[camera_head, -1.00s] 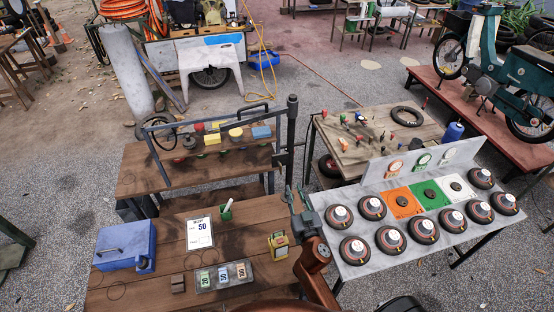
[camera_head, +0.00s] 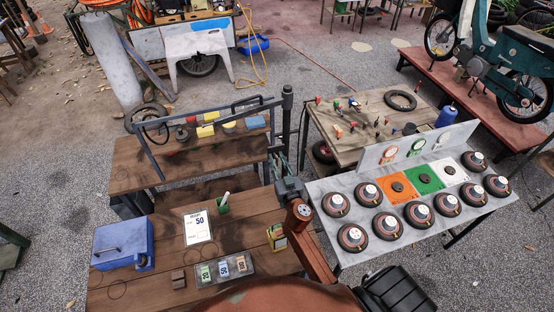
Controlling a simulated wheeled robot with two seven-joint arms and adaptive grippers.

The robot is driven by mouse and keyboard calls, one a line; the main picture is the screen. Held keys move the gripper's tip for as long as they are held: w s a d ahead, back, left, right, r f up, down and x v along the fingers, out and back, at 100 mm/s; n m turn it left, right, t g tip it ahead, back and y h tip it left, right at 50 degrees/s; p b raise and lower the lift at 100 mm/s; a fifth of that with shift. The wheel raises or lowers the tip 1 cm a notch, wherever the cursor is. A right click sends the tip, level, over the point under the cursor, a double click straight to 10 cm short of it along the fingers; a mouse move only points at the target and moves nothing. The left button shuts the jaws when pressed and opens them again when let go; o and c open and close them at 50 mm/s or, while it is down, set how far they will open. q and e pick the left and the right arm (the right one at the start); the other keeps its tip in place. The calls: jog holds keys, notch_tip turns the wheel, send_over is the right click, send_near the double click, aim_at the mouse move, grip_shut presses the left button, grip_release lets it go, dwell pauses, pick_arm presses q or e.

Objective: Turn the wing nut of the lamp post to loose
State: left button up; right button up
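The lamp post (camera_head: 287,108) is a dark upright post at the right end of the back workbench, with a dark bar running left from it. My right gripper (camera_head: 277,160) reaches up from below and is at the lower part of the post, where a clamp showed earlier. The wing nut cannot be made out; the gripper and post cover that spot. The fingers are small and dark against the post, so I cannot tell whether they are open or touching anything. My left gripper is not in view.
The front bench holds a blue box (camera_head: 124,243), a card reading 50 (camera_head: 198,226), a green cup (camera_head: 222,206), a tray of number tags (camera_head: 224,269) and a yellow block (camera_head: 277,236). A grey table (camera_head: 350,256) with several round discs stands close right of my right arm.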

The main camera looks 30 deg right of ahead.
grip_shut()
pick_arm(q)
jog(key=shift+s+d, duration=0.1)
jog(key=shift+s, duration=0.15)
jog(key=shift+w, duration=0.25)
